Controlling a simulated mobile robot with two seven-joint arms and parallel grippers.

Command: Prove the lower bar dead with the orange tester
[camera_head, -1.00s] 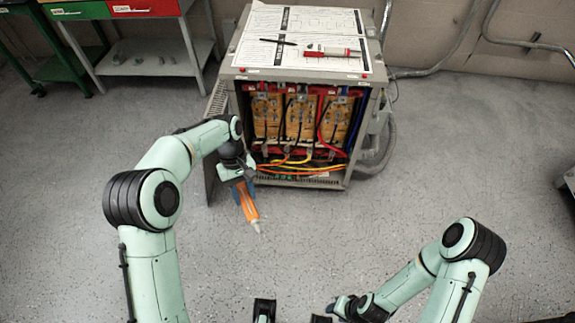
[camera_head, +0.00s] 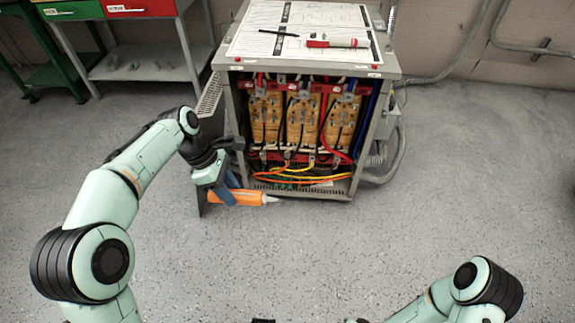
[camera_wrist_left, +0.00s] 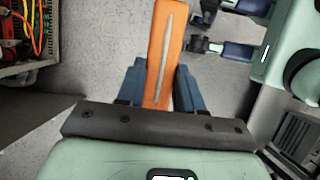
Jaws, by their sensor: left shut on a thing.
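My left gripper (camera_head: 224,190) is shut on the orange tester (camera_head: 246,198). The tester lies nearly level, its pale tip pointing right, in front of the cabinet's lower left corner in the head view. The open-fronted transformer cabinet (camera_head: 365,125) shows a red lower bar (camera_head: 275,156) below three tan coils (camera_head: 302,118). The tip appears below and apart from that bar. My right arm is at the bottom right; its gripper's jaws are not clear.
The cabinet door (camera_head: 209,125) stands open on the left, close behind my left arm. Orange and yellow cables (camera_head: 285,178) run below the lower bar. A red-and-white marker (camera_head: 338,43) and a black pen (camera_head: 278,32) lie on top. The floor in front is clear.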

